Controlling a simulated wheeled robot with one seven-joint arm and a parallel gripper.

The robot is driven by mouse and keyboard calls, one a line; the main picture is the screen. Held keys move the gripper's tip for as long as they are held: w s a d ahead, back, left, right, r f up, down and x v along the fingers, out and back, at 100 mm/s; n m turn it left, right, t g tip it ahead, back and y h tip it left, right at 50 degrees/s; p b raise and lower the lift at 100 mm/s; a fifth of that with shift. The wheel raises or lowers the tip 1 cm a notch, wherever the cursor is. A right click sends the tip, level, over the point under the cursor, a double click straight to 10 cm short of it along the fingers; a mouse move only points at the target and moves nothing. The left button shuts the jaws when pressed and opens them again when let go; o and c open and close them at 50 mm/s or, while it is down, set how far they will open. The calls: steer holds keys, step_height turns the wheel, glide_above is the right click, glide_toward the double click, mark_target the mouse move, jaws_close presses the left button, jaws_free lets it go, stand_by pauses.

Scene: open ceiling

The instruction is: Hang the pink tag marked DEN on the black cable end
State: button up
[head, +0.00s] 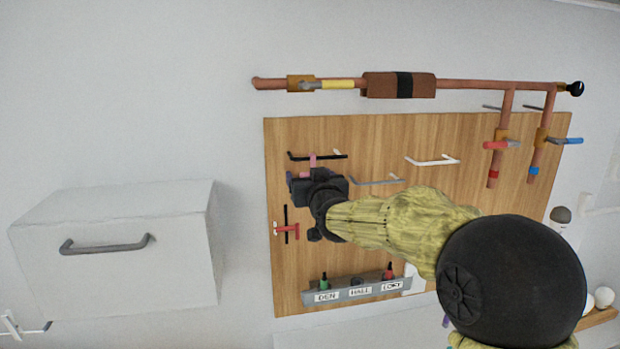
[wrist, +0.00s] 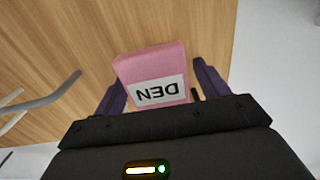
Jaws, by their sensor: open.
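The pink tag marked DEN (wrist: 153,72) fills the middle of the wrist view, its white label upside down. My gripper (wrist: 160,88) is open, with one dark finger on each side of the tag. In the head view a bit of the pink tag (head: 313,160) shows above my gripper (head: 306,184), at a black bar-shaped piece (head: 331,156) on the wooden board. The pink overlaps this bar in the picture; whether it hangs on it I cannot tell. Most of the tag is hidden there by my gripper. I cannot tell which black piece is the cable end.
A grey bar (head: 376,181) and a white bar (head: 432,161) stick out of the wooden board (head: 400,135). A red piece (head: 288,230) sits at a black upright strip. A grey tray (head: 340,291) labelled DEN, HALL and LOFT is below. Copper pipes (head: 480,84) run above.

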steer(key=shift+s+d+f+b, duration=0.1)
steer(key=shift+s+d+b, duration=0.1)
steer(key=shift+s+b, duration=0.35)
steer(key=b+v, duration=0.5)
steer(key=v, duration=1.1)
steer(key=shift+s+d, duration=0.1)
